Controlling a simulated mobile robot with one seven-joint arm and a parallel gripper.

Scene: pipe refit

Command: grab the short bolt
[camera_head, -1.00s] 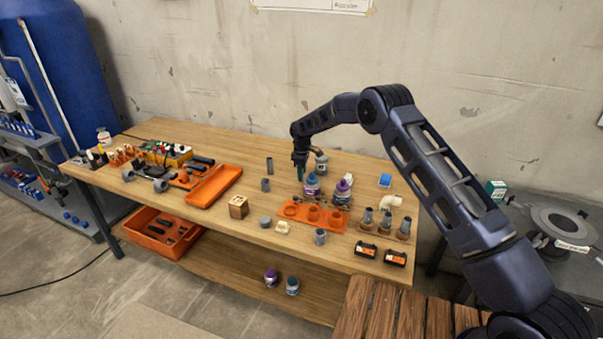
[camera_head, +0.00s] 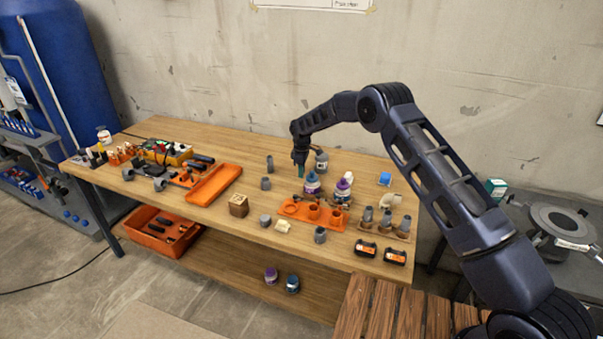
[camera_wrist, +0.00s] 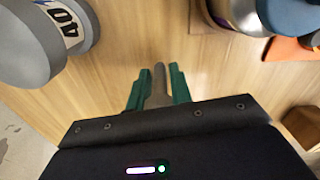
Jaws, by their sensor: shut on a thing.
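My gripper (camera_head: 301,171) is at the back middle of the wooden table, pointing down. In the wrist view its two teal fingers (camera_wrist: 158,88) are shut on a slim grey piece, the short bolt (camera_wrist: 159,82). The bolt stands out lengthwise between the fingers, and its lower part is hidden by the gripper body. In the head view the bolt is too small to make out. I cannot tell whether it touches the tabletop.
A grey fitting marked 40 (camera_wrist: 40,45) is close in the wrist view. An orange holder (camera_head: 296,209) lies nearer the front.

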